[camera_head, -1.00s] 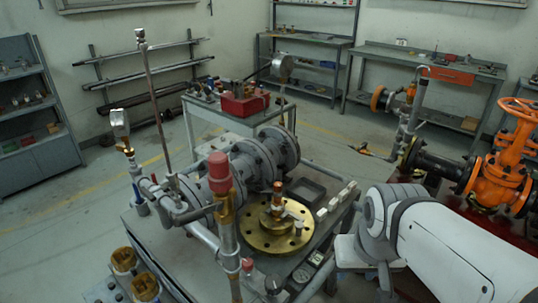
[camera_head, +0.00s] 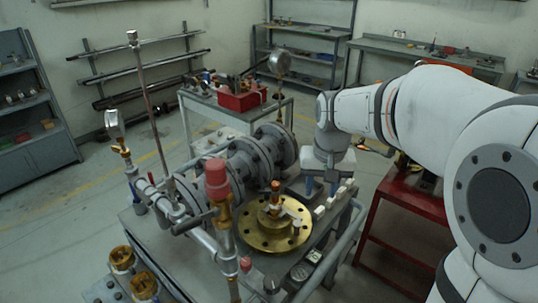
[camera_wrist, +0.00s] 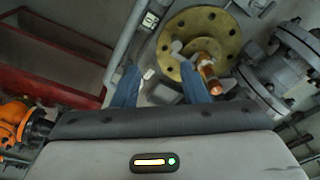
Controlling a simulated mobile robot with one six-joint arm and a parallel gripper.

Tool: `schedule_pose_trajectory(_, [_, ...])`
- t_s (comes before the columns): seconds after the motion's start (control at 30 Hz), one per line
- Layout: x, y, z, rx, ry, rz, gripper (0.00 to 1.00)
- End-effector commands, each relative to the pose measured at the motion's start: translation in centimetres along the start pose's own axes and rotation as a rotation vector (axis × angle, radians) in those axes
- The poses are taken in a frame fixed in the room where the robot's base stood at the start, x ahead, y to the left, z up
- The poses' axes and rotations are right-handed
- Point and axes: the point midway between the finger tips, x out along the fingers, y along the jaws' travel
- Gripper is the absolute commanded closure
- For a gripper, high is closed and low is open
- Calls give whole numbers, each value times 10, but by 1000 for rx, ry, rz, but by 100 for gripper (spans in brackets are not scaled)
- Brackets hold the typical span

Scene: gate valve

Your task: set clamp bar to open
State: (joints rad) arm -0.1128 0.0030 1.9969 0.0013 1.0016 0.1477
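A round brass flange (camera_head: 262,238) lies on the grey bench, with a copper-topped stem (camera_head: 275,190) rising from its hub. A small light grey bar-like piece (camera_head: 291,211) sits beside the stem; I cannot tell for sure that it is the clamp bar. In the wrist view the flange (camera_wrist: 226,22), the stem's copper end (camera_wrist: 211,80) and the grey piece (camera_wrist: 190,47) lie beyond the fingertips. My gripper (camera_head: 321,188) hangs over the bench behind and right of the flange. Its two blue fingers (camera_wrist: 160,72) are apart, with nothing visibly held between them.
A grey flanged pipe (camera_head: 245,165) runs behind the brass flange. A red-capped upright pipe (camera_head: 217,180) stands at its left. Small white blocks (camera_head: 335,198) line the bench's right side. A red stand (camera_head: 385,225) is to the right, and a red toolbox (camera_head: 242,99) is on a rear table.

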Motion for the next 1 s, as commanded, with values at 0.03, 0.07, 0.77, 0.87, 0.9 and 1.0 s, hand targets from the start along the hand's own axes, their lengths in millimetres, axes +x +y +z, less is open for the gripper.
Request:
schedule_pose_trajectory(0.03, [6, -13, -23, 0, -19, 1, 60])
schedule_pose_trajectory(0.07, [10, -20, -34, 1, -27, 1, 60])
schedule_pose_trajectory(0.77, [123, -139, -161, 38, -139, 25, 60])
schedule_pose_trajectory(0.87, [134, -139, -159, 38, -141, 26, 60])
schedule_pose_trajectory(0.9, [140, -138, -158, 38, -142, 26, 60])
schedule_pose_trajectory(1.0, [156, -138, -156, 38, -143, 26, 60])
